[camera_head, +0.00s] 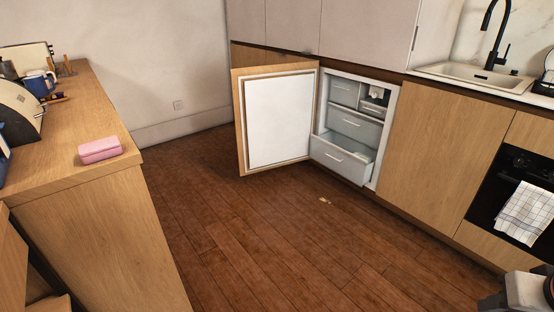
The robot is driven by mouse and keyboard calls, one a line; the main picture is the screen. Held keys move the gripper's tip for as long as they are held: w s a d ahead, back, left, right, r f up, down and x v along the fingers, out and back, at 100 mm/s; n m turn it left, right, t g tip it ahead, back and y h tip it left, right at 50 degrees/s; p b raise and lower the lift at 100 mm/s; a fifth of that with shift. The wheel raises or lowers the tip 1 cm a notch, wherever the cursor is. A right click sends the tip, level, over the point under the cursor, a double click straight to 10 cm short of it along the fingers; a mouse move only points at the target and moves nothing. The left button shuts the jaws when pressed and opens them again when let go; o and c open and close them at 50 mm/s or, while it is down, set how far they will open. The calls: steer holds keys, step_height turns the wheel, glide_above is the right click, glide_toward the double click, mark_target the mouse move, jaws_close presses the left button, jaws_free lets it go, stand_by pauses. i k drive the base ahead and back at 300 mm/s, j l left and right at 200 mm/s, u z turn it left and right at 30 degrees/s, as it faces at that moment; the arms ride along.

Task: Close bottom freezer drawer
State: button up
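The freezer (377,83) is built in under the counter in the camera head view. Its wood-fronted door (279,121) stands wide open to the left, showing its white inner side. The bottom freezer drawer (341,158) is pulled out toward the room, and its open top shows. The middle drawer (355,126) and the upper drawers (344,93) sit further back, inside the freezer. A small part of what seems to be my arm shows at the bottom right corner. My gripper's fingers are not in view.
A wooden counter (101,178) with a pink box (100,149) stands on the left. Cabinets, a sink (470,72) and an oven (512,200) with a checked towel (526,213) line the right. The wooden floor (260,235) is clear except for a small pale scrap (325,200).

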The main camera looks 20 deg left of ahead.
mark_target(346, 153)
steer(key=u, duration=0.4)
steer(key=i+l+u, duration=0.1)
steer(key=i+l, duration=0.15)
steer(key=i, duration=0.35)
steer(key=i+l, duration=0.3)
steer(key=i, duration=0.25)
steer(key=i+l+u, duration=0.15)
steer(key=i, duration=0.45)
steer(key=i+l+u, duration=0.1)
steer(key=i+l, duration=0.35)
steer(key=i, duration=0.1)
